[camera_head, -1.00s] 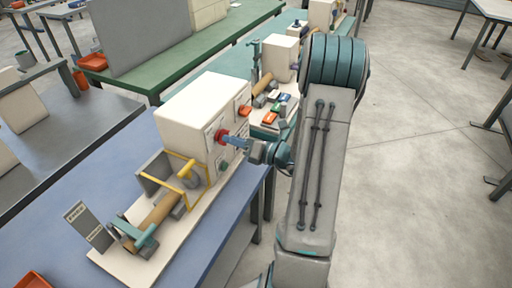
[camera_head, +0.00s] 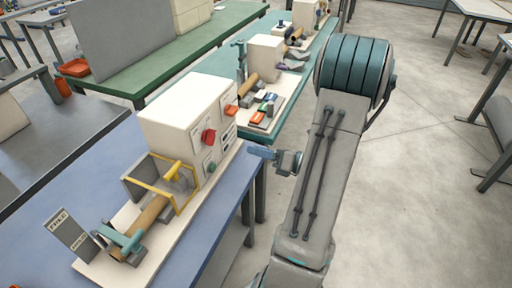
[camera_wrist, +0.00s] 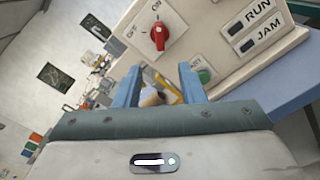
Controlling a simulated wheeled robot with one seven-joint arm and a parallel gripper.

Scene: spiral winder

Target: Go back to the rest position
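My gripper (camera_head: 262,152) is to the right of the white spiral winder (camera_head: 180,105), off its control panel and touching nothing that I can see. In the wrist view my gripper (camera_wrist: 160,82) shows two blue fingers spread apart with nothing held between them. The red knob (camera_head: 208,136) sits on the panel, clear of the fingers. It also shows in the wrist view (camera_wrist: 159,36), ahead of the fingertips, with ON and OFF lettering beside it. A green button (camera_wrist: 205,74) is partly behind the right finger.
The winder's base stands on a blue table (camera_head: 90,165), with a yellow frame (camera_head: 177,172) and a brown roll (camera_head: 150,212). A teal table (camera_head: 300,75) with another machine (camera_head: 264,58) lies beyond. Open floor (camera_head: 430,130) is to the right.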

